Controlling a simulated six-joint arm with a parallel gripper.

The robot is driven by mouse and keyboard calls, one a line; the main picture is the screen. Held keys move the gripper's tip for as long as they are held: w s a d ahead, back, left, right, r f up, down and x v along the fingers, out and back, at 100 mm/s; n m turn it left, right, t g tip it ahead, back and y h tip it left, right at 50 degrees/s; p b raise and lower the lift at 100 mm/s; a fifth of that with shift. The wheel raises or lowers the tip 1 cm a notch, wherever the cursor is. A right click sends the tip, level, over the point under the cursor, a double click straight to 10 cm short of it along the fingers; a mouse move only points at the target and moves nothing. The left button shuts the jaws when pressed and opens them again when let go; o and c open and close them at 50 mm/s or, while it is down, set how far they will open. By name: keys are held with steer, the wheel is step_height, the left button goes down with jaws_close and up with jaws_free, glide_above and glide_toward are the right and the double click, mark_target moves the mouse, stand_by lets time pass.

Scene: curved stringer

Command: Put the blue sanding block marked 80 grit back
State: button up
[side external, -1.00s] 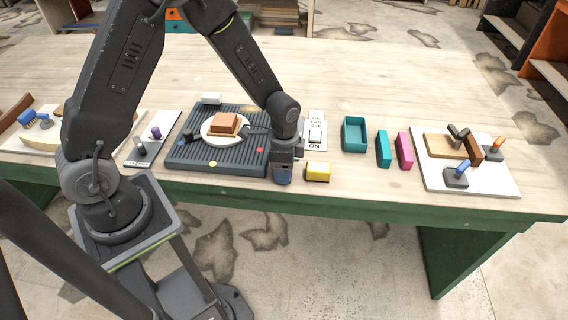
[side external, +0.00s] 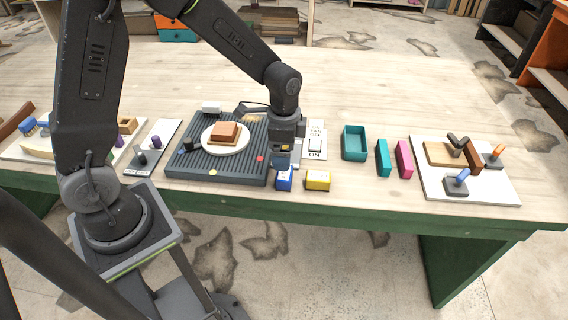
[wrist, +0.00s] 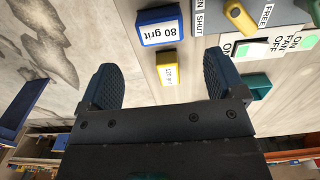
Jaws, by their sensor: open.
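The blue sanding block (side external: 284,181) stands on the table near its front edge, by the front right corner of the dark ridged panel. In the wrist view the blue block (wrist: 160,25) shows a white face marked "80 grit". A yellow block (side external: 318,181) stands to its right, and it also shows in the wrist view (wrist: 168,70) with a label too small to read. My gripper (side external: 284,163) is just above and behind the blue block in the side view. In the wrist view its fingers (wrist: 160,62) are apart with nothing held between them.
The dark ridged panel (side external: 190,165) bears a white plate with a brown block. A fan switch plate (side external: 315,145) is right of my gripper. Further right are a teal open box (side external: 355,142), a teal block (side external: 383,156), a pink block (side external: 404,159) and a white tool board (side external: 500,190).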

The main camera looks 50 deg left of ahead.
steer(key=s+r+n+t, duration=0.2)
steer(key=s+r+n, duration=0.3)
steer(key=r, duration=0.8)
steer(key=s+r+n+t, duration=0.3)
steer(key=s+r+n, duration=0.1)
steer(key=s, duration=0.8)
steer(key=shift+r+t, duration=0.3)
steer(key=shift+r, duration=0.3)
